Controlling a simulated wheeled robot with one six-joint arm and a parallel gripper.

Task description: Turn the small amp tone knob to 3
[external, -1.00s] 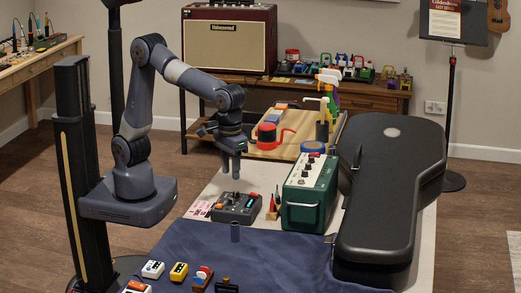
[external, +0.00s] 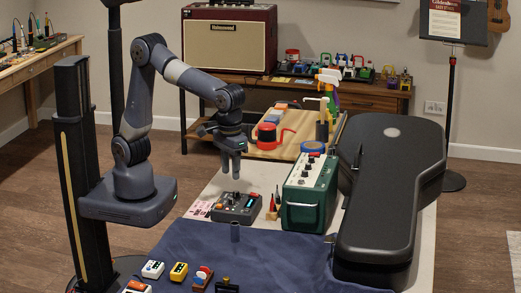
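A small dark grey control box (external: 236,209) with knobs on its top lies on the workbench. A green amp (external: 308,196) with a pale control panel and dark knobs stands to its right. I cannot tell which of these carries the tone knob, and no dial numbers are readable. My gripper (external: 231,176) points straight down above the dark grey box, its fingertips a little above the box's top. Two fingers show with a narrow gap between them and nothing visible in it. Whether they touch a knob is too small to tell.
A black guitar case (external: 390,190) lies along the right of the bench. Small red-tipped items stand between the box and the amp.

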